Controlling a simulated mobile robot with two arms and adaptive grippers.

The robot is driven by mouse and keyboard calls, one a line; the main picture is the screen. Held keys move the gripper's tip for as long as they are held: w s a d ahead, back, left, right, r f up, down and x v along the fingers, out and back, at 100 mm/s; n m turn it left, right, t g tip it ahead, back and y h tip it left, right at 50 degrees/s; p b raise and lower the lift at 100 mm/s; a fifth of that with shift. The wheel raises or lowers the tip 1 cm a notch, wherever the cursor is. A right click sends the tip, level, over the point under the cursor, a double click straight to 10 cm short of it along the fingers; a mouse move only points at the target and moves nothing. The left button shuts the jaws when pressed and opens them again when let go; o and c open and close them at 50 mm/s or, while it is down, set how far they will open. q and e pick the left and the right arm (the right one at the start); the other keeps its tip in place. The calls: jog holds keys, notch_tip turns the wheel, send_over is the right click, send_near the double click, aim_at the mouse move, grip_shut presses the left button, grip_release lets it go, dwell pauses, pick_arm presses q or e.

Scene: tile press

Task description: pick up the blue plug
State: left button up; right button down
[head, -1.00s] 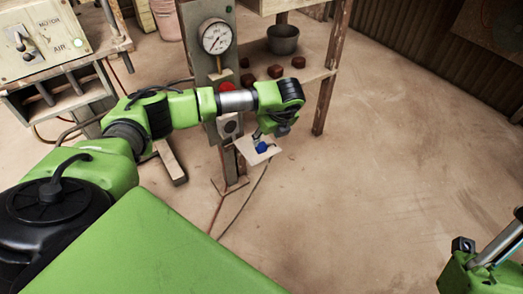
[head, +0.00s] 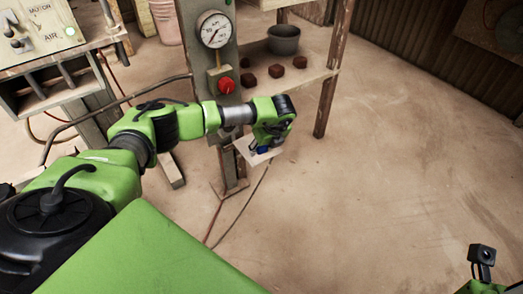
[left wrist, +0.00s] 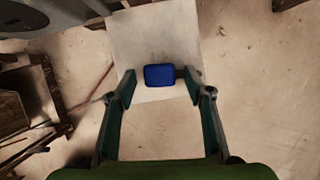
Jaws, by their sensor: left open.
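The blue plug (left wrist: 159,75) lies on a pale square board (left wrist: 155,32) in the left wrist view. My left gripper (left wrist: 161,82) is open, with one finger on each side of the plug and a gap visible on both sides. In the head view my left gripper (head: 262,143) is just above the board (head: 245,152). My right gripper is not visible; only a part of my right arm shows at the lower right.
A post with a gauge (head: 215,30) and red button (head: 226,85) stands behind the board. A wooden shelf (head: 310,75) with a grey bowl (head: 284,40) and several dark red lumps is behind it. A control box (head: 38,28) is at the upper left. The floor at right is clear.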

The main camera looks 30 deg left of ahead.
pick_arm(q)
jog(key=c, duration=1.2)
jog(key=shift+r, duration=0.2)
